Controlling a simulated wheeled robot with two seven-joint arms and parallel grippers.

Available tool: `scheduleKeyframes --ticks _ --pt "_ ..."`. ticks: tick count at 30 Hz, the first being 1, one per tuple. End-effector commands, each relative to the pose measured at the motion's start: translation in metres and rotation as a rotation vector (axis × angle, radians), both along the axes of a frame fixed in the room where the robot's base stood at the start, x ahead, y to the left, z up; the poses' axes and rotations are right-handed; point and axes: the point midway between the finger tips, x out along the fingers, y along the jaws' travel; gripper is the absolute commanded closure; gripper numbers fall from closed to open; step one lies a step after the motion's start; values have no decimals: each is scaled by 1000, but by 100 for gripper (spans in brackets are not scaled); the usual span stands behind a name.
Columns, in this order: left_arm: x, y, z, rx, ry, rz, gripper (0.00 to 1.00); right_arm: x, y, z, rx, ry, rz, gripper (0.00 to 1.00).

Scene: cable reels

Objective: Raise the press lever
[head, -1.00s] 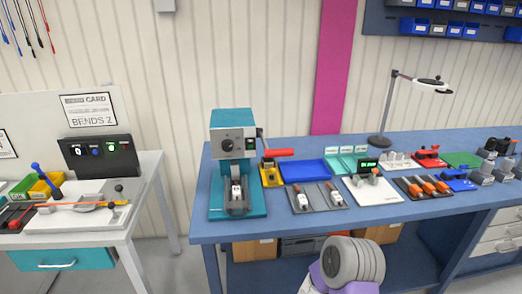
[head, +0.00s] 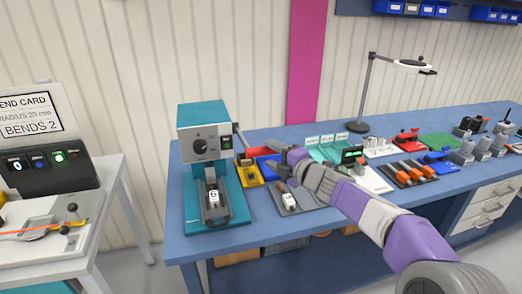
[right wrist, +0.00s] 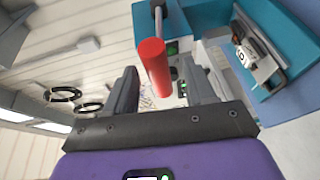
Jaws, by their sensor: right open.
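The teal and grey press (head: 204,160) stands at the left end of the blue bench. Its lever comes off the right side and ends in a red handle (head: 262,151), which points right and lies about level. My right gripper (head: 282,160) is at the handle's free end. In the right wrist view the red handle (right wrist: 153,66) points toward the open fingers (right wrist: 160,92), its end near the gap between them. I cannot tell whether they touch it. The jaws are not closed on it. My left gripper is not in view.
A yellow holder (head: 248,172) and a blue tray (head: 268,168) sit below the handle. A grey tray (head: 310,207) with a white part lies under my right arm. A lamp (head: 365,90) stands farther right. A white table (head: 95,240) is at the left.

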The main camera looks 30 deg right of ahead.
Motion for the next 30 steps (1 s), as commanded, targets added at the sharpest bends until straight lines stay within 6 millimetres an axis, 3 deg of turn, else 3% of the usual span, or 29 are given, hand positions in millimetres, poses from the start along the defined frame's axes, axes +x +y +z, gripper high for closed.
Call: scheduleKeyframes --ticks 3,9,20,30 --pt "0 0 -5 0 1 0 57 21 4 -4 1 0 1 46" --pt "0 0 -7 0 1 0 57 44 7 -5 3 0 0 46" --pt "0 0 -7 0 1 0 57 49 8 -5 5 0 -1 46" --pt "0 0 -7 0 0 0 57 49 8 -5 5 1 0 98"
